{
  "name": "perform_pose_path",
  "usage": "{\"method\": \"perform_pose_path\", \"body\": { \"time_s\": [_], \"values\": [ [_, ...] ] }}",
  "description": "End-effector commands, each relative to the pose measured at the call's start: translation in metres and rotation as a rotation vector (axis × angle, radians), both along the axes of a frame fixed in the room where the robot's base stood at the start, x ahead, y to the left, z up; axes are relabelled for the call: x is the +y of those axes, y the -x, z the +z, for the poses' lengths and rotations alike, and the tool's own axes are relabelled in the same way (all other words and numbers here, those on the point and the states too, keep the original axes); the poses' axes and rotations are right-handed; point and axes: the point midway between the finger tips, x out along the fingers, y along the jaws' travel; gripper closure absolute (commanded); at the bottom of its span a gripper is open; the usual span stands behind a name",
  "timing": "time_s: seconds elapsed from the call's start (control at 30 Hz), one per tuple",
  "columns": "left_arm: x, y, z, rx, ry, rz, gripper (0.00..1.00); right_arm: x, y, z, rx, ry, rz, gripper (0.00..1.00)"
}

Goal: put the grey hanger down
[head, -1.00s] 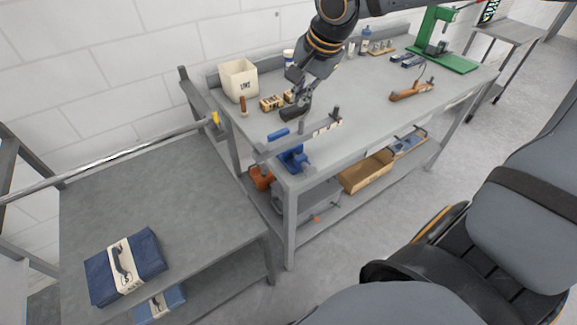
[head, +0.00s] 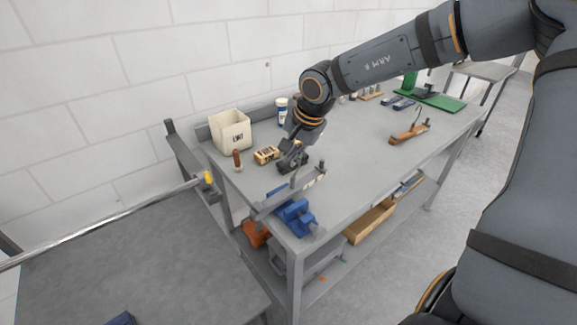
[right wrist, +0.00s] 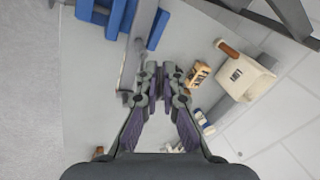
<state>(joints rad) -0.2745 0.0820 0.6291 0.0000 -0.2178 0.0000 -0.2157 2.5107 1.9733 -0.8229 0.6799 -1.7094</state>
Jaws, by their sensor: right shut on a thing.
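My right gripper (head: 292,162) reaches down over the near left part of the grey workbench (head: 352,150), fingers low near the top. It is shut; in the right wrist view its fingertips (right wrist: 161,70) are close together. What they hold, the grey hanger, is mostly hidden between the dark fingers, and I cannot make out its shape. I cannot tell whether it touches the bench. My left gripper is not in view.
A long grey bar (head: 272,203) and a blue vise (head: 295,217) are at the bench's near corner, close to the gripper. A cream bin (head: 230,131), wooden-looking block (head: 265,155) and brown-handled tool (head: 238,160) stand left. The bench middle is clear up to a wooden plane (head: 408,134).

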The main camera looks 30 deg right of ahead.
Motion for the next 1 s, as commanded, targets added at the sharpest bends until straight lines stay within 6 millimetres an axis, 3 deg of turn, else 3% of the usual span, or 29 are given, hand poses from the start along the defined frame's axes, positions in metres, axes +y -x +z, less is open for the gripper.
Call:
{"method": "perform_pose_path", "body": {
  "time_s": [0.2,0.33,0.5,0.67,0.87,0.9,1.0],
  "values": [
    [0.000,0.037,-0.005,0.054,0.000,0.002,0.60,0.001,-0.002,-0.005,0.000,0.000,0.001,1.00],
    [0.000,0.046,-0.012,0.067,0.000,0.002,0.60,0.002,-0.003,-0.015,0.000,0.000,0.003,1.00],
    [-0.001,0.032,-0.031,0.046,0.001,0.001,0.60,0.007,-0.007,-0.046,0.000,0.001,0.014,1.00],
    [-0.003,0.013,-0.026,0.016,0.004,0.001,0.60,0.007,-0.007,-0.045,0.000,0.000,0.015,1.00],
    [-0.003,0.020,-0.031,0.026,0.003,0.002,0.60,0.007,-0.007,-0.049,-0.001,-0.001,0.015,1.00],
    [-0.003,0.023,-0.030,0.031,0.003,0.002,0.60,0.007,-0.007,-0.048,0.000,-0.001,0.014,0.91],
    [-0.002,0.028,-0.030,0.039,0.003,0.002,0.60,0.007,-0.007,-0.047,0.000,-0.001,0.014,0.77]
  ]
}}
